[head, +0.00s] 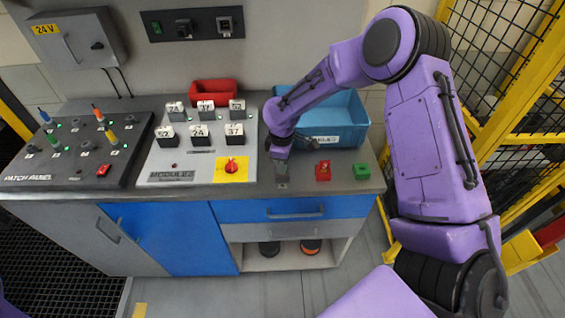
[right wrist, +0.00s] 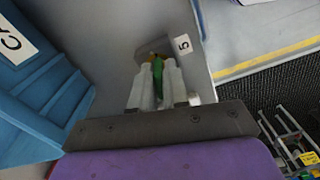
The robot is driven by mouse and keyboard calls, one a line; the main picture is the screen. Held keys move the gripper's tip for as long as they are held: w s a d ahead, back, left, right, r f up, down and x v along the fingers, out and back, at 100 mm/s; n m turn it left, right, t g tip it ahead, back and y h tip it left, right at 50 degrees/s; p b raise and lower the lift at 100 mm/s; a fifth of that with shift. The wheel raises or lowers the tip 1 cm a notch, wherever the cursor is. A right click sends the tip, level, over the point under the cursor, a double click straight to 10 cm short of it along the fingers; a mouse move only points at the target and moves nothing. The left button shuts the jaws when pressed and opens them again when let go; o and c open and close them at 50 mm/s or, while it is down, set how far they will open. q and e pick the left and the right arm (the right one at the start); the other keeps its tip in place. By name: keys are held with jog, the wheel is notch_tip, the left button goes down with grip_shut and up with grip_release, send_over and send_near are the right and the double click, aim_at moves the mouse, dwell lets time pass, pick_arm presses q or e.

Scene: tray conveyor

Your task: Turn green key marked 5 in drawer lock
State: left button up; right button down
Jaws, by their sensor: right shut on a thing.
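My right gripper (right wrist: 157,88) is shut on the green key (right wrist: 158,72), which shows as a thin green piece between the pale fingers in the right wrist view. A brass-coloured bit (right wrist: 153,57) shows just past the fingertips; I cannot tell if it is key or lock. A white tag marked 5 (right wrist: 183,46) sits beside the fingertips. The blue drawer (head: 265,211) is closed below. I cannot make out its lock. My left gripper is out of view.
A blue bin (head: 345,105) stands behind the gripper on the counter (head: 350,190). A red block (head: 323,171) and green block (head: 362,171) lie to the right. A panel with numbered tags and a red knob (head: 231,166) is to the left. A yellow fence stands right.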

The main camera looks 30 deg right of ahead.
jog(key=shift+s+p, duration=0.1)
jog(key=shift+p, duration=0.3)
jog(key=shift+m+p, duration=0.9)
jog(key=shift+m, duration=0.3)
jog(key=shift+f+m, duration=0.1)
jog(key=shift+m, duration=0.2)
jog(key=shift+m, duration=0.3)
jog(key=m, duration=0.5)
jog(key=shift+a, duration=0.1)
jog(key=m, duration=0.6)
jog(key=c, duration=1.1)
grip_release()
